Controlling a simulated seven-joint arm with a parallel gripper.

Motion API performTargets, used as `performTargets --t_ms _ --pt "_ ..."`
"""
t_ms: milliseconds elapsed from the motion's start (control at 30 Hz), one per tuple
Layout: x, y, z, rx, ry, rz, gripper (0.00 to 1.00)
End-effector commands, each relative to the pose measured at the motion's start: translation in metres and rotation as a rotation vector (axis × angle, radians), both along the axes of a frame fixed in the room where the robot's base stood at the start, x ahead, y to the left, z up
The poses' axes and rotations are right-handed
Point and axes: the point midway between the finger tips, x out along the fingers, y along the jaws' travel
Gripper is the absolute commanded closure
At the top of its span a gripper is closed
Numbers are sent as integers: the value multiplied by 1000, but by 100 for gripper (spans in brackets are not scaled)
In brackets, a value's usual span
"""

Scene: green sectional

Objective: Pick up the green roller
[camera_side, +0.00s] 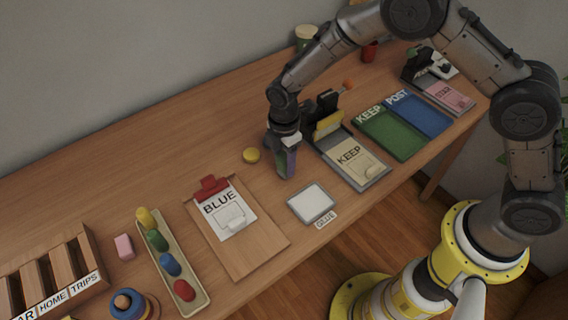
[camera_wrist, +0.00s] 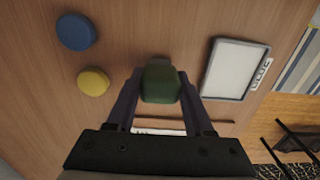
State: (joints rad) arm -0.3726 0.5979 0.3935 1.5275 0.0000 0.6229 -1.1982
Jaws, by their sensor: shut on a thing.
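The green roller (camera_wrist: 161,82) shows in the wrist view as a dark green, blocky end between the two fingers of my gripper (camera_wrist: 163,100). My gripper is shut on it. In the side view my gripper (camera_side: 286,168) points down over the middle of the table, between a yellow disc and a framed white pad. There the fingers mostly hide the roller, and I cannot tell whether it touches the table.
The yellow disc (camera_side: 251,155) lies left of my gripper, the white pad (camera_side: 312,203) at its lower right. A blue disc (camera_wrist: 76,31) shows in the wrist view. A clipboard (camera_side: 254,249), a tray of coloured pieces (camera_side: 201,300) and a KEEP stand (camera_side: 376,180) are nearby.

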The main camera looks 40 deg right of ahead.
Motion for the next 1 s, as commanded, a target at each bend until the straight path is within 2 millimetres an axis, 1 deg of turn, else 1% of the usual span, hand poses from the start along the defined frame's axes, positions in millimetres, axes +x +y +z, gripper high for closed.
performTargets --t_ms 33,100,133,433,567,667,733,867,1000 --pt "0 0 0 0 0 0 86" --pt "0 0 0 0 0 0 99" --pt "0 0 0 0 0 0 100" --pt "0 0 2 1 -1 0 100" --pt "1 0 11 1 -3 0 100" --pt "1 0 23 2 -4 0 100" --pt "1 1 35 2 -6 0 100" --pt "-19 -7 57 2 -4 0 100" --pt "-43 -17 89 2 -5 0 100"
